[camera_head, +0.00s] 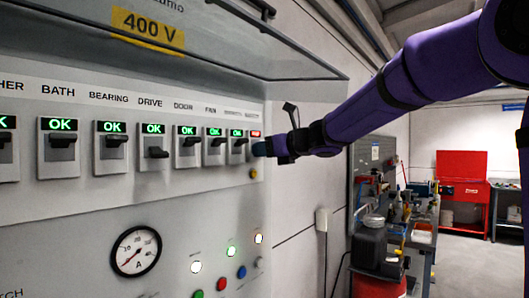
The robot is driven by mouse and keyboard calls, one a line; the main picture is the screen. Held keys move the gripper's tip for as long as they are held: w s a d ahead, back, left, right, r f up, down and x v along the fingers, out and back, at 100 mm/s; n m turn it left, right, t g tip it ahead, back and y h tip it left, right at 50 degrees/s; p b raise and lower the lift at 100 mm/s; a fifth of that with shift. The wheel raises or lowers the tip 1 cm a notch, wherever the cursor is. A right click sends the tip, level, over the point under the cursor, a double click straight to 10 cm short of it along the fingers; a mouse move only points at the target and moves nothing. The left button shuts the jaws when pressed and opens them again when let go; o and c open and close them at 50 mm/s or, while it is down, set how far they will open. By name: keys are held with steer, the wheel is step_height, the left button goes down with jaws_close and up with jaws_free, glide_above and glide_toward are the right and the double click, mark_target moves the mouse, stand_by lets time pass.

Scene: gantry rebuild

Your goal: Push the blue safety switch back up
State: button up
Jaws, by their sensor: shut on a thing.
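The blue safety switch (259,149) is the last one at the right end of the switch row, under a small red indicator. Only a bit of its blue lever shows. My gripper (268,148) reaches in from the right on my purple arm and is shut on this lever. The fingers hide most of the switch, so I cannot tell exactly how high the lever stands.
A raised cover (215,50) marked 400 V overhangs the row. Below are a dial (136,251), lamps and buttons. A cluttered workbench (421,240) stands right.

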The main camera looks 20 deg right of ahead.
steer(key=shift+r+g+h, duration=0.35)
steer(key=shift+g+h, duration=0.15)
steer(key=shift+g, duration=0.3)
steer(key=shift+r+g+h, duration=0.3)
steer(key=shift+g+h, duration=0.2)
steer(key=shift+g, duration=0.3)
steer(key=o, duration=0.9)
steer(key=shift+o, duration=0.2)
steer(key=shift+s+r, duration=0.1)
steer(key=s+d+r, duration=0.1)
steer(key=s+d, duration=0.7)
steer(key=s, duration=0.4)
